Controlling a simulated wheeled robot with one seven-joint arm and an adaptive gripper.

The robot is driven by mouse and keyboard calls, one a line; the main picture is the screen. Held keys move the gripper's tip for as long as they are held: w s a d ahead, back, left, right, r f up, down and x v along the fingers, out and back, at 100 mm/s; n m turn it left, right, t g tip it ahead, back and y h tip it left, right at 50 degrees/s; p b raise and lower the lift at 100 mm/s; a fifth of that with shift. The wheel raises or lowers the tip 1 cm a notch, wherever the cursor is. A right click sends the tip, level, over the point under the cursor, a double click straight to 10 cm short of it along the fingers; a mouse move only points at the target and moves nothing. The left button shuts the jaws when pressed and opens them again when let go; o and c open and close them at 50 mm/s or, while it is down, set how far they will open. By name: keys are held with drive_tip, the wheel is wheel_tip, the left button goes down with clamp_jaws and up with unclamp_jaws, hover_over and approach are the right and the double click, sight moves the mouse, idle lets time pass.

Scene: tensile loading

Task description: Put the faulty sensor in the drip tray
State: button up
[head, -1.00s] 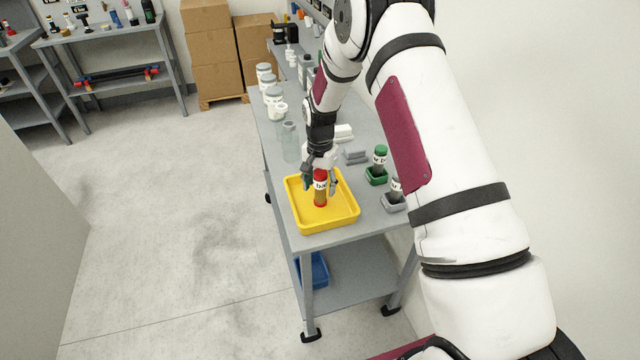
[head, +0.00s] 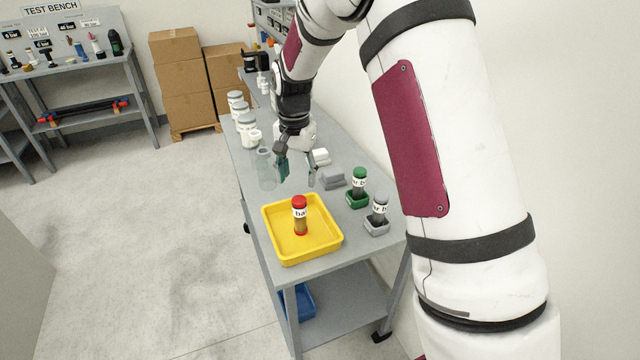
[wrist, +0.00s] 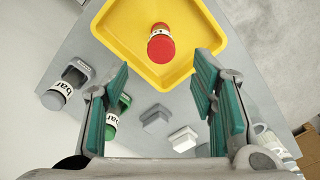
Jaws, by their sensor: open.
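The yellow drip tray (head: 274,248) sits on the near end of the grey table. A sensor with a red cap and a "bar" label (head: 300,215) stands upright inside the tray; in the wrist view its red cap (wrist: 161,48) shows from above. My gripper (head: 298,178) is open and empty, behind and above the tray, apart from the sensor. In the wrist view the green-padded fingers (wrist: 162,82) are spread wide with nothing between them. A green-capped sensor (head: 359,182) and a grey-capped sensor (head: 379,208) stand in small holders to the right.
A clear glass vessel (head: 266,169) and several white jars (head: 246,124) line the table's left edge. A blue bin (head: 303,300) is on the lower shelf. Floor to the left is clear.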

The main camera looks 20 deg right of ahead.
drive_tip(key=s+r+n+t, duration=0.3)
drive_tip(key=s+r+n, duration=0.1)
drive_tip(key=s+r, duration=1.1)
drive_tip(key=s+r+n+t, duration=0.1)
drive_tip(key=s+r+n, duration=0.1)
drive_tip(key=s, duration=0.6)
drive_tip(key=s+a+r+n+t, duration=0.1)
drive_tip(key=s+r, duration=0.3)
drive_tip(key=s, duration=0.5)
drive_tip(key=shift+n, duration=0.9)
drive_tip(key=shift+r, duration=0.1)
